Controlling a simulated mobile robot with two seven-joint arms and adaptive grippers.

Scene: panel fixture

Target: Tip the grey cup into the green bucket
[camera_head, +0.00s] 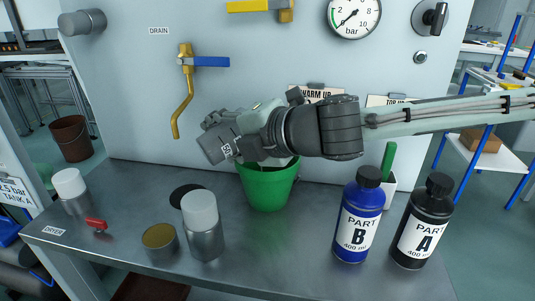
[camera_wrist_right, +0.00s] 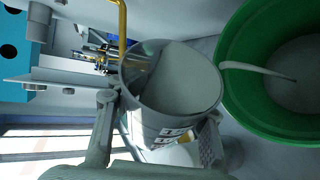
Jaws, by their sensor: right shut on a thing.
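The grey cup (camera_head: 222,148) is tilted above the green bucket (camera_head: 268,188), at the bucket's left side in the head view. My right gripper (camera_head: 243,125) is shut on the cup, one finger on each side of it in the wrist view. There the cup (camera_wrist_right: 172,82) shows pale grey liquid inside, and a thin stream (camera_wrist_right: 258,70) runs from its lip into the green bucket (camera_wrist_right: 236,92). Pale liquid (camera_wrist_right: 298,75) covers the bucket's bottom. The gripper and arm hide part of the bucket's rim in the head view. My left gripper is not in view.
A blue bottle B (camera_head: 358,215) and a black bottle A (camera_head: 422,222) stand right of the bucket. A white-capped jar (camera_head: 203,228), an open tin (camera_head: 160,242) and a red-handled item (camera_head: 96,224) are left. A brass pipe (camera_head: 183,100) juts from the panel.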

